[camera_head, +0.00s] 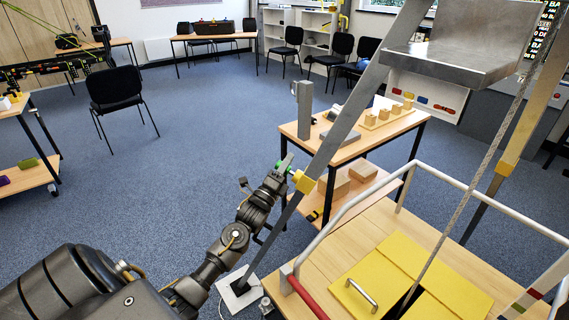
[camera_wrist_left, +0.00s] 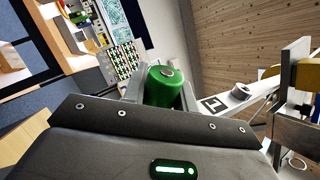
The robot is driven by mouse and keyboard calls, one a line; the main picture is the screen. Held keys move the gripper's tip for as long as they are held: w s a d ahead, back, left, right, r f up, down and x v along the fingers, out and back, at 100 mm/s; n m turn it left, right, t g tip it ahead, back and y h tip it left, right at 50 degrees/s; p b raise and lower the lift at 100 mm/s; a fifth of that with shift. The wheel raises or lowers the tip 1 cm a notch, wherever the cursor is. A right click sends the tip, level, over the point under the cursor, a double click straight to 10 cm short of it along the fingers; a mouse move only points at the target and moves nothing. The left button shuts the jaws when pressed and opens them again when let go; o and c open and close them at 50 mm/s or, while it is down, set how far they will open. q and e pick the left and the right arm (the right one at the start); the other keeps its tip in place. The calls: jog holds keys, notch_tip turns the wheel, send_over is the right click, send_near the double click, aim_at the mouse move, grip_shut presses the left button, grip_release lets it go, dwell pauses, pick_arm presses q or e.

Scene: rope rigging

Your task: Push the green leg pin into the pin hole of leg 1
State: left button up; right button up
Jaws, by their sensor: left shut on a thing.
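The grey leg (camera_head: 345,120), which I take to be leg 1, slants from the upper right down to a pale foot plate on the floor. It carries a yellow collar (camera_head: 303,182) partway up. My left gripper (camera_head: 285,167) is beside the collar, on its left. It is shut on the green leg pin (camera_head: 281,166). In the left wrist view the pin's green rounded head (camera_wrist_left: 160,88) sits between the two fingers. The pin hole is hidden, and I cannot tell whether the pin's tip is inside it. My right gripper is not in view.
A white and red rail (camera_head: 345,208) and a wooden platform with yellow hatch panels (camera_head: 380,275) stand right of the leg. A wooden table (camera_head: 375,130) with blocks is behind it. A rope (camera_head: 470,180) hangs at the right.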

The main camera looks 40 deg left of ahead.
pick_arm(q)
jog(key=shift+w+d+f, duration=0.15)
jog(key=shift+d+f, duration=0.1)
jog(key=shift+d, duration=0.4)
jog(key=o, duration=1)
jog(key=shift+o, duration=0.2)
jog(key=v, duration=1.1)
jog(key=shift+w, duration=0.1)
